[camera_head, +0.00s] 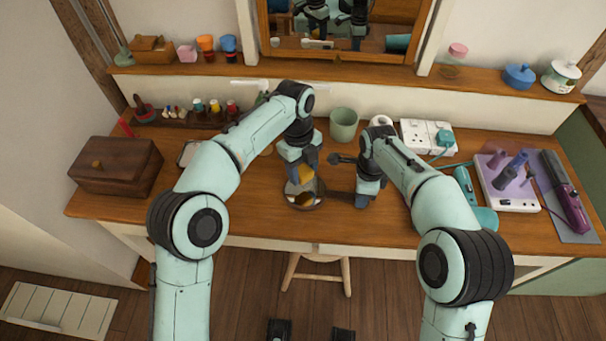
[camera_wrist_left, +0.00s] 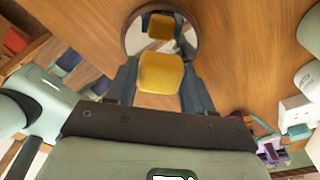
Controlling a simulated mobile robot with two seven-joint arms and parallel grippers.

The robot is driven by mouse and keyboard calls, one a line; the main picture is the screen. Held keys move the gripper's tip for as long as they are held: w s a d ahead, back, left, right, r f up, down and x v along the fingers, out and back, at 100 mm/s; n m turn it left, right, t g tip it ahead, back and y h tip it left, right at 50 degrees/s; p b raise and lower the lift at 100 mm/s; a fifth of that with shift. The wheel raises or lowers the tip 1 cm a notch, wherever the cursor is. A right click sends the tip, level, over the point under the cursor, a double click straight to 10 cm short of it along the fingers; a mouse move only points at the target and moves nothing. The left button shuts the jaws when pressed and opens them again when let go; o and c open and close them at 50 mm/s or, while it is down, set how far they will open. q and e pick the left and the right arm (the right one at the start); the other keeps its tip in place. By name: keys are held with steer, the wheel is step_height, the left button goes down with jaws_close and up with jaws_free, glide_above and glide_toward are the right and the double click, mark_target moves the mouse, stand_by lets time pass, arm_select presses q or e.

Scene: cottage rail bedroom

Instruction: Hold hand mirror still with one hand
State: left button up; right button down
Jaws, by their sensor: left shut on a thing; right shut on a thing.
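The hand mirror (camera_head: 292,203) has a round glass in a dark rim; its handle (camera_head: 338,196) points right. My right gripper (camera_head: 362,197) is shut on the handle end. My left gripper (camera_head: 302,170) is shut on a small yellow block (camera_head: 307,174), like a sponge or folded cloth, just above the glass. In the left wrist view the block (camera_wrist_left: 161,72) sits between both fingers, with the mirror (camera_wrist_left: 133,38) beyond it reflecting the block. I cannot tell whether the block touches the glass.
The mirror is over the wooden desk (camera_head: 250,218). A green cup (camera_head: 343,124) stands behind it. A wooden box (camera_head: 117,166) is at left; a white power strip (camera_head: 428,136) and a tray of styling tools (camera_head: 508,183) are at right. A stool (camera_head: 318,262) is below the desk.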

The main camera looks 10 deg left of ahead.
arm_select(q)
steer(key=shift+r, duration=0.65)
steer(key=shift+r, duration=1.5)
steer(key=shift+f, duration=0.15)
steer(key=shift+w+f, duration=0.2)
steer(key=shift+f, duration=0.9)
steer(key=shift+w+f, duration=0.15)
steer(key=shift+f, duration=0.95)
steer(key=shift+w+f, duration=0.2)
steer(key=shift+f, duration=1.05)
steer(key=shift+f, duration=1.05)
steer(key=shift+d, duration=0.15)
